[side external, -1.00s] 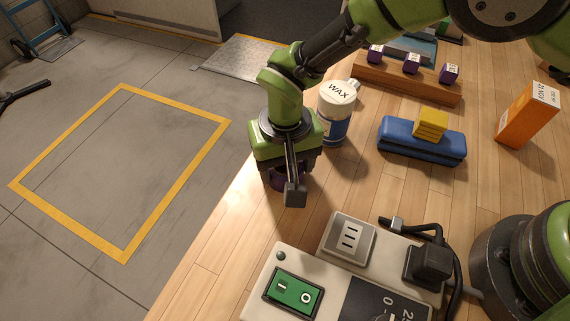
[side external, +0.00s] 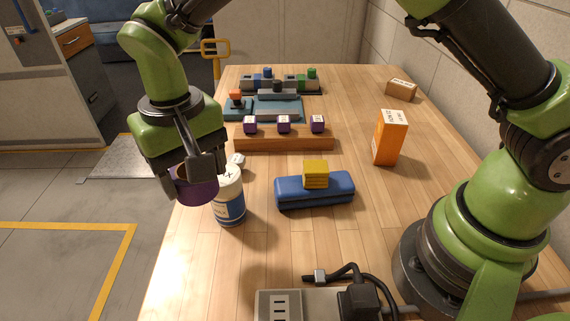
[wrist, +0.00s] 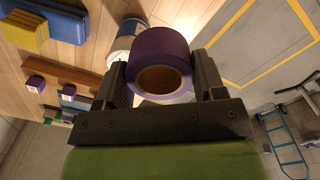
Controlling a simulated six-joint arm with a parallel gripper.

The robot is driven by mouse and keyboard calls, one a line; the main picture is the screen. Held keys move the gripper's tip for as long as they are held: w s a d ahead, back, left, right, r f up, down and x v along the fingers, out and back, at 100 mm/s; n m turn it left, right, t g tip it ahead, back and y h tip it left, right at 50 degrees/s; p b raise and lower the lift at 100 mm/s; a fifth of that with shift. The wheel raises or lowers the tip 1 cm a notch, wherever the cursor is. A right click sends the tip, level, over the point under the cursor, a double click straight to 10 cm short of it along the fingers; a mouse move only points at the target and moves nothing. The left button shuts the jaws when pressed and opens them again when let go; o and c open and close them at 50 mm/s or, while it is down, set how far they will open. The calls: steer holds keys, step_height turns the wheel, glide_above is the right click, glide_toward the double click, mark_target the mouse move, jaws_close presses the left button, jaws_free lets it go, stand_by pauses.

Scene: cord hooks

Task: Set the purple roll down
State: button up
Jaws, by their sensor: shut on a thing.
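My gripper (side external: 188,168) is shut on the purple roll (side external: 197,190), with one finger on either side of it in the wrist view. The roll has a tan core; the wrist view (wrist: 165,46) looks into its round opening. In the side view the roll hangs under the gripper near the left edge of the wooden table (side external: 250,255). It appears raised, but its gap to the table cannot be told. It overlaps the upper left of the white and blue wax bottle (side external: 231,208); I cannot tell whether they touch.
A blue case (side external: 315,194) with a yellow block (side external: 316,172) on it lies right of the bottle. A wooden rack (side external: 284,143) with purple-sided blocks stands behind. An orange box (side external: 388,140) stands farther right. A power strip (side external: 278,306) is in front. Bare table lies between.

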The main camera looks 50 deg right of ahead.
steer(key=d+r+m, duration=0.1)
steer(key=d+r, duration=0.5)
steer(key=d, duration=0.5)
steer(key=d+r+m, duration=0.1)
steer(key=d+r, duration=0.5)
steer(key=d, duration=0.4)
steer(key=s+f+n, duration=0.3)
steer(key=s+f, duration=0.2)
steer(key=f, duration=0.4)
steer(key=shift+d, duration=0.3)
steer(key=shift+s, duration=0.1)
steer(key=m, duration=1.8)
glide_toward(348, 159)
steer(key=s+a+r, duration=0.2)
steer(key=a+r, duration=0.2)
steer(key=a, duration=0.1)
steer(key=f, duration=1)
steer(key=shift+s+d, duration=0.1)
steer(key=shift+d, duration=0.15)
